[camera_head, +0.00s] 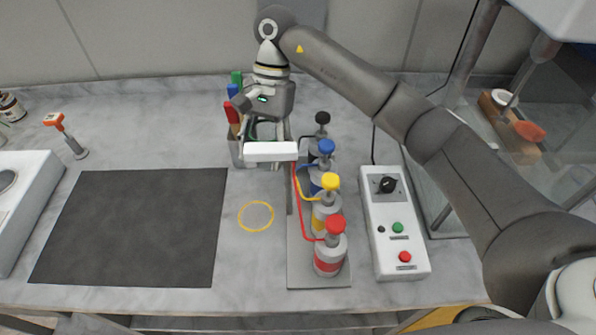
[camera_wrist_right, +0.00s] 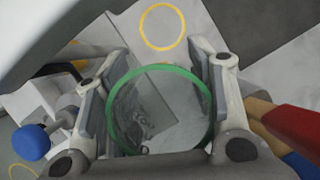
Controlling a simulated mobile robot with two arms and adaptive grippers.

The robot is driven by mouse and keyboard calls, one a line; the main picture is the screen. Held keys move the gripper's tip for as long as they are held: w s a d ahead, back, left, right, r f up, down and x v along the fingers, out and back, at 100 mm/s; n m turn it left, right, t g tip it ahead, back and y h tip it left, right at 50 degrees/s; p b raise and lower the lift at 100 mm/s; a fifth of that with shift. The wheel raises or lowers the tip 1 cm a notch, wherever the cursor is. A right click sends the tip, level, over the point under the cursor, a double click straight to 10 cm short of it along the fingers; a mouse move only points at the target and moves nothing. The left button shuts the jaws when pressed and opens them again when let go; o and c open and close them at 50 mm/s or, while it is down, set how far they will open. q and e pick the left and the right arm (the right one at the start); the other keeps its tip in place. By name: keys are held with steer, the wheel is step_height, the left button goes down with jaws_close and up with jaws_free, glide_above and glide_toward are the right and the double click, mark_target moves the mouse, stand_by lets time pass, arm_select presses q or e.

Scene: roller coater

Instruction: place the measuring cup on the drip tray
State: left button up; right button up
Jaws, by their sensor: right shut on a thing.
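The measuring cup, clear with a green rim (camera_wrist_right: 205,92), is between the fingers of my right gripper (camera_wrist_right: 160,112) in the wrist view, and the gripper is shut on it. I look down into the cup and see dark marks and a grey square-edged patch through it. In the head view my right gripper (camera_head: 267,132) points down behind the white dispenser bar (camera_head: 270,151), which hides most of the cup. I cannot clearly tell the drip tray apart; the area under the bar is partly hidden. I cannot tell whether the cup touches a surface. My left gripper is out of view.
Pump bottles (camera_head: 329,255) stand just right of the bar, with tubes running to it. A pen holder (camera_head: 236,150) stands close left of the gripper. A yellow ring (camera_head: 255,216) marks clear bench in front. A dark mat (camera_head: 135,228) lies left, a control box (camera_head: 396,225) right.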

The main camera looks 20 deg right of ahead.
mark_target(265, 169)
steer(key=f+p, duration=0.1)
steer(key=f, duration=0.1)
steer(key=f+p, duration=0.1)
steer(key=f, duration=0.2)
steer(key=shift+s+a+f, duration=0.1)
steer(key=shift+a+f, duration=0.1)
steer(key=shift+f, duration=0.1)
step_height(265, 169, down, 4)
steer(key=shift+f+p, duration=0.15)
steer(key=shift+p, duration=0.5)
steer(key=shift+f, duration=0.1)
steer(key=shift+f+b, duration=0.15)
steer(key=shift+b, duration=0.15)
steer(key=o, duration=0.9)
steer(key=shift+o, duration=0.2)
